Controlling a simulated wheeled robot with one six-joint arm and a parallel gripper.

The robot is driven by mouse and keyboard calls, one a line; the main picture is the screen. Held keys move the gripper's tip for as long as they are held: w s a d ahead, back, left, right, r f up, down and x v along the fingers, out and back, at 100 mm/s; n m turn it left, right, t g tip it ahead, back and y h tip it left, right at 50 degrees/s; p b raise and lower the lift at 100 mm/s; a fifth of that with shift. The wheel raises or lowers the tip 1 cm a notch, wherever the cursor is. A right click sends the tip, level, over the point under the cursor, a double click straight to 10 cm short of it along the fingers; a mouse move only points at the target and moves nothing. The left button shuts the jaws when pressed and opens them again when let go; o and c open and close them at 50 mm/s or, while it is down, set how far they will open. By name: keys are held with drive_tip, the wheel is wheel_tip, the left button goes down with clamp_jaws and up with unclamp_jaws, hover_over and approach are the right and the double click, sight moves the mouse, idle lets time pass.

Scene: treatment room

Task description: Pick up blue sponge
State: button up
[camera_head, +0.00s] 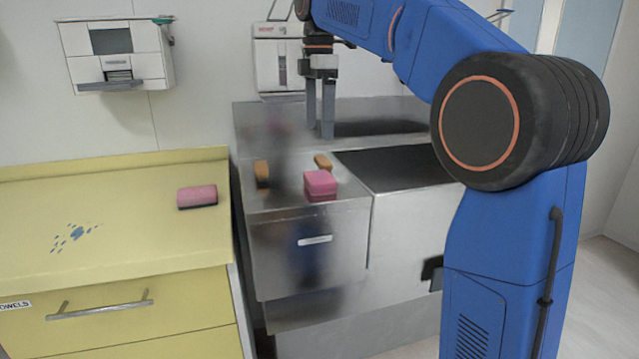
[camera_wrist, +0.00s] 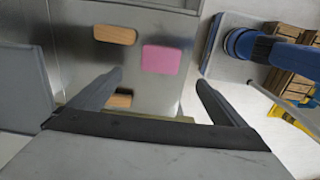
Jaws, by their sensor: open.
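No blue sponge shows in either view. A pink sponge with a dark underside (camera_head: 197,196) lies on the yellow counter. A pink block (camera_head: 320,185) sits near the front edge of the steel counter and shows in the wrist view (camera_wrist: 162,59). Two orange-brown blocks (camera_head: 262,173) (camera_head: 322,162) lie near it on the steel; the wrist view shows both (camera_wrist: 114,34) (camera_wrist: 119,100). My gripper (camera_head: 319,127) is open and empty, pointing down above the back of the steel counter. In the wrist view its fingers (camera_wrist: 160,78) are spread wide.
The yellow counter (camera_head: 120,230) has a blue spatter (camera_head: 75,235) and free room around it. A dark recessed basin (camera_head: 395,167) lies right of the blocks. Dispensers (camera_head: 115,55) (camera_head: 280,65) hang on the back wall.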

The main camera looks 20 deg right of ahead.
sight(320, 177)
wheel_tip(320, 177, down, 14)
drive_tip(key=shift+s+r, duration=0.1)
drive_tip(key=c, duration=1.2)
wheel_tip(320, 177, up, 10)
idle(0.5)
drive_tip(key=o, duration=0.4)
drive_tip(key=shift+c, duration=1.3)
drive_tip(key=shift+d, duration=0.15)
